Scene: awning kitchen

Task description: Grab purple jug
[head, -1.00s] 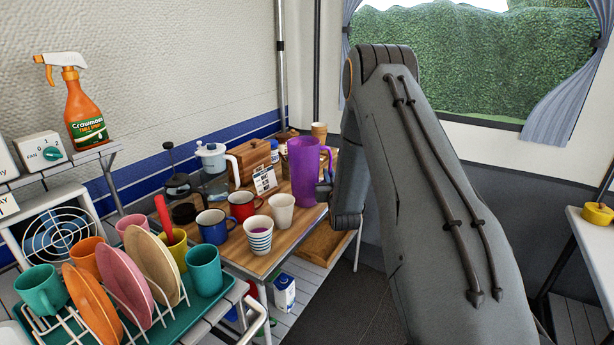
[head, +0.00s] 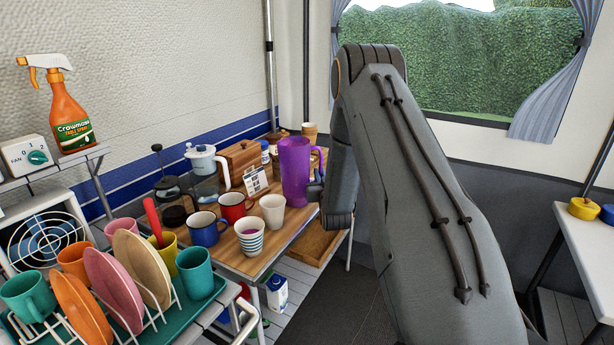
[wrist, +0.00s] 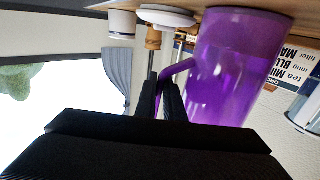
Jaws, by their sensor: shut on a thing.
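The purple jug (head: 295,172) is tall and translucent and stands upright near the right edge of the wooden table. Its handle is on the right side, towards my arm. In the wrist view the scene appears upside down, and the jug (wrist: 238,65) has its base at or close to the table top. My gripper (wrist: 165,98) is shut on the jug's handle (wrist: 180,68), with dark fingers around it. In the head view my gripper (head: 316,188) is partly hidden by my wrist and arm.
A white cup (head: 272,212), a striped cup (head: 250,237), a red mug (head: 233,206) and a blue mug (head: 206,229) stand in front and left of the jug. A printed card (head: 257,183) stands left of it. A dish rack (head: 150,318) is at front left.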

